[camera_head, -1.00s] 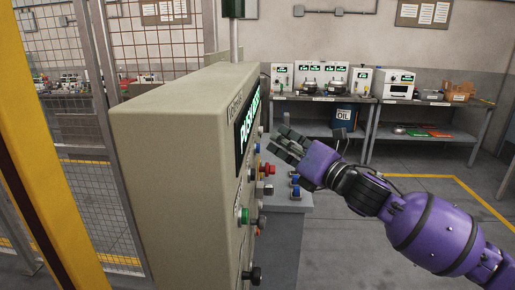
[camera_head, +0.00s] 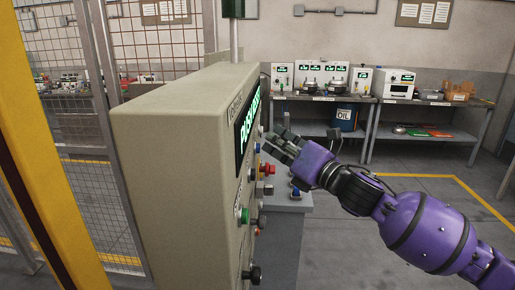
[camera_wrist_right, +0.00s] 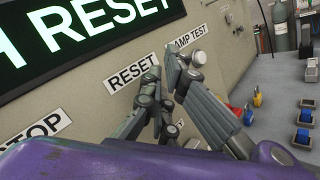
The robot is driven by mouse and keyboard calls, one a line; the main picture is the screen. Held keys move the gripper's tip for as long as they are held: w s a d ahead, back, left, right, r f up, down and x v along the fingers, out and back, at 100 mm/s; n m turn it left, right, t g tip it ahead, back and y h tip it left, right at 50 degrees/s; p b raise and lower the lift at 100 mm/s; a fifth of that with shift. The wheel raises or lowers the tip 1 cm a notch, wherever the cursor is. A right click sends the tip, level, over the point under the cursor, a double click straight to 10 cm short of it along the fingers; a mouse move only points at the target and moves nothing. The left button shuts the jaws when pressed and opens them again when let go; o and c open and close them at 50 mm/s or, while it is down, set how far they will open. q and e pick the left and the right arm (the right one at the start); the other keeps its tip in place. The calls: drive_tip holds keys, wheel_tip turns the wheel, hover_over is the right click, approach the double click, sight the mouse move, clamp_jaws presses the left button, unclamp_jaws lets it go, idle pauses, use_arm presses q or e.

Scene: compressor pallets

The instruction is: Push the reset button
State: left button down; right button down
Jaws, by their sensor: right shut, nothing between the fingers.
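The beige control panel (camera_head: 175,150) fills the left middle of the head view, its lit green display and controls facing right. A small blue button (camera_head: 258,147) shows on its face beside my right gripper (camera_head: 268,142). In the right wrist view, the RESET label (camera_wrist_right: 132,74) is on the panel, with my right gripper (camera_wrist_right: 163,78) just to its right. Its fingers are shut and empty, close to the panel face. They hide the area beneath the label, so I cannot tell whether they touch a button. My left gripper is out of view.
A white button (camera_wrist_right: 199,58) sits under the LAMP TEST label. Red (camera_head: 267,169) and green (camera_head: 244,215) controls and a black knob (camera_head: 253,275) project lower on the panel. A grey bench (camera_head: 285,215) stands behind. Open floor lies to the right.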

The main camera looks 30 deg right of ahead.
drive_tip(key=shift+w+a, duration=0.15)
drive_tip(key=shift+a, duration=0.1)
idle(0.4)
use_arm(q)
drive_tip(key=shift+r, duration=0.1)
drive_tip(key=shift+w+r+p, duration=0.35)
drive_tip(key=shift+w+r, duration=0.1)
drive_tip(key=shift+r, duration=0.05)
use_arm(e)
drive_tip(key=shift+s+d, duration=0.5)
drive_tip(key=shift+d, duration=0.3)
